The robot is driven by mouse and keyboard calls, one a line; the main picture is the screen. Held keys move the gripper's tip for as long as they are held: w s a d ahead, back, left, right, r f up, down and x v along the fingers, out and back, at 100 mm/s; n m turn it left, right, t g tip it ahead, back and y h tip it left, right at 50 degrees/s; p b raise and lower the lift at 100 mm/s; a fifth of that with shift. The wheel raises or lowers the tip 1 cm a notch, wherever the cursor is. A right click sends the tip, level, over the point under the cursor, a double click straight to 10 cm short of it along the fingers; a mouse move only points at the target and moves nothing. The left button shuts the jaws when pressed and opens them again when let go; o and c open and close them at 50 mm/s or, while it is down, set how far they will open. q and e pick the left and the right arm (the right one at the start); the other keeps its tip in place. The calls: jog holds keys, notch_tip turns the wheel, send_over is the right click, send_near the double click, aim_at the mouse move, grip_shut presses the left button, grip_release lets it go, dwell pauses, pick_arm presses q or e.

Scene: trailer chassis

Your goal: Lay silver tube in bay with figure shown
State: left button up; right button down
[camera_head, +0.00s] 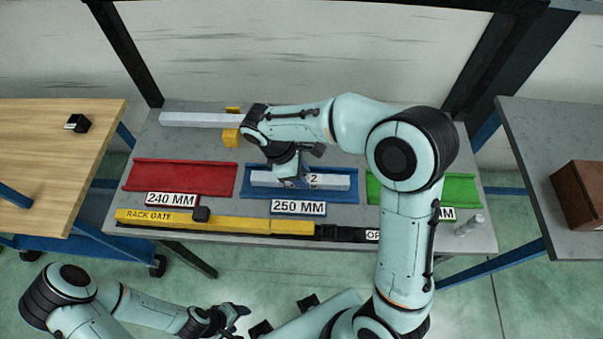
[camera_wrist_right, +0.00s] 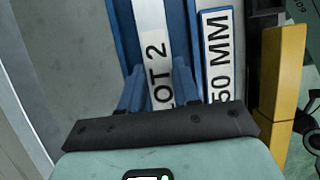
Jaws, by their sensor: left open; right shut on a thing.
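A silver tube (camera_head: 328,182) lies lengthwise in the blue bay (camera_head: 350,197), whose label (camera_head: 298,207) reads 250 MM. The tube's face carries lettering ending in "OT 2", readable in the right wrist view (camera_wrist_right: 150,25). My right gripper (camera_head: 290,180) is shut on this tube from above; whether the tube rests fully on the bay floor is unclear. Another silver bar (camera_head: 195,119) lies at the back left by yellow blocks. A red bay (camera_head: 180,177), labelled 240 MM, is on the left. A green bay (camera_head: 460,188) is partly behind my right arm. My left gripper (camera_head: 236,318) is open and empty, off the table's front.
A yellow bar marked RACK GATE (camera_head: 240,225) with a black knob (camera_head: 201,214) runs along the front edge. A small metal cylinder (camera_head: 470,226) lies at the front right. A wooden table (camera_head: 60,150) stands left; a grey table with a brown box (camera_head: 583,190) stands right.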

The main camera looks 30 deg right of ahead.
jog(key=c, duration=0.8)
grip_release()
jog(key=shift+f, duration=0.15)
jog(key=shift+w+r, duration=0.1)
jog(key=shift+r, duration=0.15)
pick_arm(q)
jog(key=w+r+p, duration=0.2)
jog(key=shift+w+r, duration=0.25)
jog(key=shift+r, duration=0.15)
pick_arm(e)
jog(key=v, duration=1.2)
pick_arm(q)
jog(key=shift+s, duration=0.1)
pick_arm(e)
jog(key=shift+f, duration=0.1)
